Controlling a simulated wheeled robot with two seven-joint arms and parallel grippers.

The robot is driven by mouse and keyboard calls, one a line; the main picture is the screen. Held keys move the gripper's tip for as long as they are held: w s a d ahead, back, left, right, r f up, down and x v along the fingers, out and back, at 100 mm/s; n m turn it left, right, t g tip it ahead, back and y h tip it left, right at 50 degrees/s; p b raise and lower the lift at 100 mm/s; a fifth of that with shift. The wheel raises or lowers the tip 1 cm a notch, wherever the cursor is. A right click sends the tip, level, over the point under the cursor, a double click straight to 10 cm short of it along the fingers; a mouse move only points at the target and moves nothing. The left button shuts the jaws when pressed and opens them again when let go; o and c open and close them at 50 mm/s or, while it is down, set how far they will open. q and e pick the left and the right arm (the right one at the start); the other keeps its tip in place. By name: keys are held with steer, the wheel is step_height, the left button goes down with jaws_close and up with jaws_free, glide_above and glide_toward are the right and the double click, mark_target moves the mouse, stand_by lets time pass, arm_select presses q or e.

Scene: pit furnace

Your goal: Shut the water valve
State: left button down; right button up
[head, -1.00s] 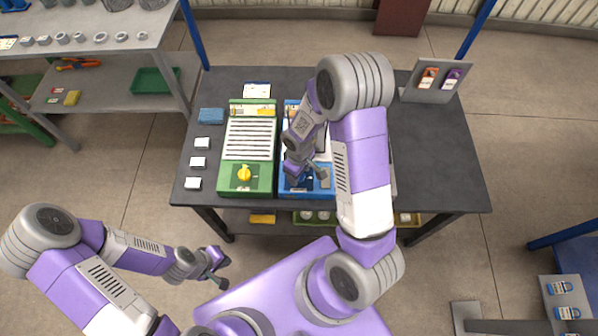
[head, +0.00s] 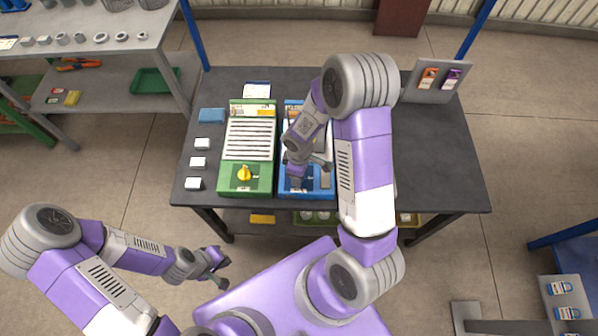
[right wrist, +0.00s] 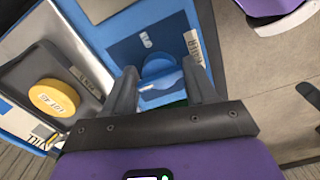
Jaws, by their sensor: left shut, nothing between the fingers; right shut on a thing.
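The blue panel (head: 330,193) lies on the dark table, mostly under my right arm in the head view. In the right wrist view, a blue valve handle (right wrist: 158,68) sits on the panel's dark blue field, beside a label that seems to read WATER (right wrist: 193,47). My right gripper (right wrist: 161,78) has one finger on each side of this handle and is shut on it. In the head view, my right gripper (head: 298,174) is over the front of the blue panel, its fingertips largely hidden. My left gripper (head: 218,278) is shut and empty, in front of the table.
A green panel (head: 262,182) with a yellow handle (head: 244,173) stands close on the left. A tag stand (head: 432,92) is at the back right. The table's right side is clear.

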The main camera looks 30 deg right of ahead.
steer(key=o, duration=0.8)
steer(key=shift+r, duration=0.1)
step_height(320, 180, up, 8)
steer(key=shift+f+p, duration=0.25)
steer(key=shift+p, duration=0.85)
steer(key=shift+s+f, duration=0.1)
